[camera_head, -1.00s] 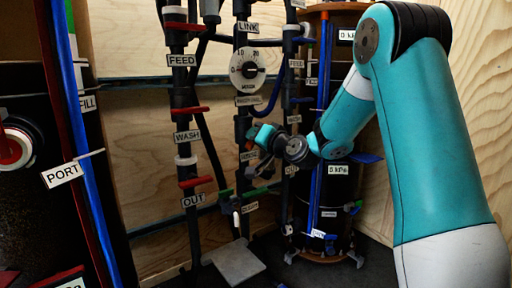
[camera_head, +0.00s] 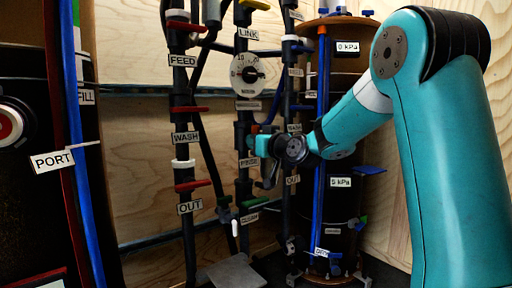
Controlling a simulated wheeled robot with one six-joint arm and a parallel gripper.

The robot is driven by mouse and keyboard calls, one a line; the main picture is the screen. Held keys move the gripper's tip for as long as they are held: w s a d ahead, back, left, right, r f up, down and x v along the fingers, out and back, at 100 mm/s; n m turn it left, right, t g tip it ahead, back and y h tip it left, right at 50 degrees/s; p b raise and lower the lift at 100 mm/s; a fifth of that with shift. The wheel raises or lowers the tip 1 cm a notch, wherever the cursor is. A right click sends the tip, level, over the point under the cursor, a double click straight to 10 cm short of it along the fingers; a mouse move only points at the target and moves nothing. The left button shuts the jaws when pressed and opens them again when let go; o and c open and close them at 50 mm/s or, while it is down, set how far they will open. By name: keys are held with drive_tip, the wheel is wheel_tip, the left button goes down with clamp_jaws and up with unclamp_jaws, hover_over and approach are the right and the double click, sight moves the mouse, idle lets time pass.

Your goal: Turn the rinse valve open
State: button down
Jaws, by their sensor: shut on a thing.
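The RINSE label (camera_head: 249,163) is on the middle dark vertical pipe, below the round white dial. My gripper (camera_head: 254,147) is at this pipe just above the label, reaching in from the right. It is shut at the rinse valve. The gripper's teal and dark parts cover the valve handle, so its angle cannot be told.
Left of it, a pipe carries red handles at WASH (camera_head: 188,109) and OUT (camera_head: 192,185). A green handle (camera_head: 254,202) sits below on the middle pipe. A tank (camera_head: 340,215) with kPa readouts stands behind my arm. A grey plate (camera_head: 235,272) lies low in front.

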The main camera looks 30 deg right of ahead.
idle(0.5)
drive_tip(key=c, duration=1.2)
unclamp_jaws()
drive_tip(key=shift+o, duration=0.2)
drive_tip(key=s+p, duration=0.1)
drive_tip(key=s, duration=1.6)
drive_tip(key=shift+s+d, duration=0.25)
